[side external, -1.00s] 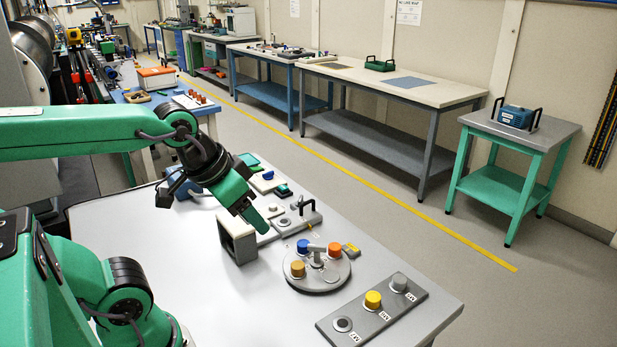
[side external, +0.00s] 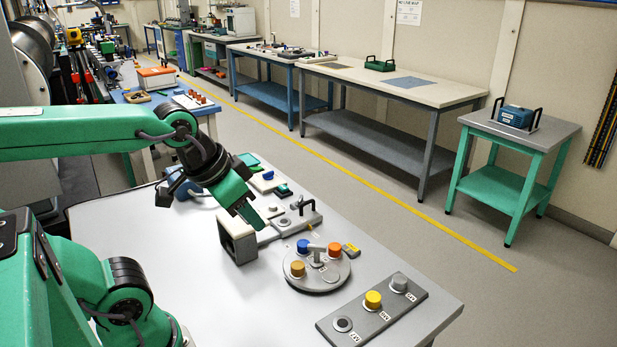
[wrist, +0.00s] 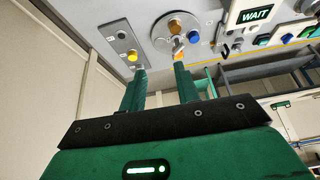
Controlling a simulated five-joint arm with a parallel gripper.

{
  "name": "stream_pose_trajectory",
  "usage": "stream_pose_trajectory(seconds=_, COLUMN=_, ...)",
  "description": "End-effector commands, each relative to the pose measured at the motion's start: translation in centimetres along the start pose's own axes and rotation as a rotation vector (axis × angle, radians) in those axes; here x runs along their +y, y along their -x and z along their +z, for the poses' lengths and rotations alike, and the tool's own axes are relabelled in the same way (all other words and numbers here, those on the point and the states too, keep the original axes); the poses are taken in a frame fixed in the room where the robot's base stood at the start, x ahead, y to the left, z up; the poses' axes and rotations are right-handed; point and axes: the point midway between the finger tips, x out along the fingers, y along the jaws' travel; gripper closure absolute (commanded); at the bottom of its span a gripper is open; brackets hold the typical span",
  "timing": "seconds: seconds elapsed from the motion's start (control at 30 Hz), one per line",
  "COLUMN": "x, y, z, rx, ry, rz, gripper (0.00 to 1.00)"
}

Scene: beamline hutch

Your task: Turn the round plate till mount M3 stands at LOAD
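The round plate (side external: 318,283) lies on the grey bench top. It carries a blue knob (side external: 303,246), an orange knob (side external: 334,250), a tan knob (side external: 298,268) and a grey raised bar. A small yellow tag (side external: 351,248) sits by its back right edge; I cannot read it, nor which knob is M3. My gripper (side external: 253,217) is in the air, up and left of the plate and apart from it. In the wrist view my gripper (wrist: 160,70) has its fingers apart with nothing held, and the plate (wrist: 162,39) shows beyond the fingertips.
A grey strip (side external: 358,322) with a yellow knob, a grey knob and an empty round seat lies at the front right. A grey box-like block (side external: 238,242) stands below my gripper. A WAIT display (wrist: 256,14) shows in the wrist view. The bench front left is clear.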

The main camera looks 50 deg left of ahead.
Motion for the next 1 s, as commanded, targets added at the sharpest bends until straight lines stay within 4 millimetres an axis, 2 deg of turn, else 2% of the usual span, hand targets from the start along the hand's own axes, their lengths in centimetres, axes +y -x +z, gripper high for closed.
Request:
stream_pose_trajectory(seconds=0.23, x=-0.4, y=-1.0, z=-2.0, rx=-0.063, ry=-0.091, rz=-0.001, gripper=0.68)
stream_pose_trajectory(seconds=0.47, x=-1.0, y=-3.0, z=-4.7, rx=-0.147, ry=-0.223, rz=0.009, gripper=0.68)
stream_pose_trajectory(seconds=0.77, x=-2.0, y=-6.7, z=-7.8, rx=-0.253, ry=-0.395, rz=0.044, gripper=0.68)
stream_pose_trajectory(seconds=1.0, x=-3.0, y=-10.4, z=-9.8, rx=-0.333, ry=-0.529, rz=0.088, gripper=0.68)
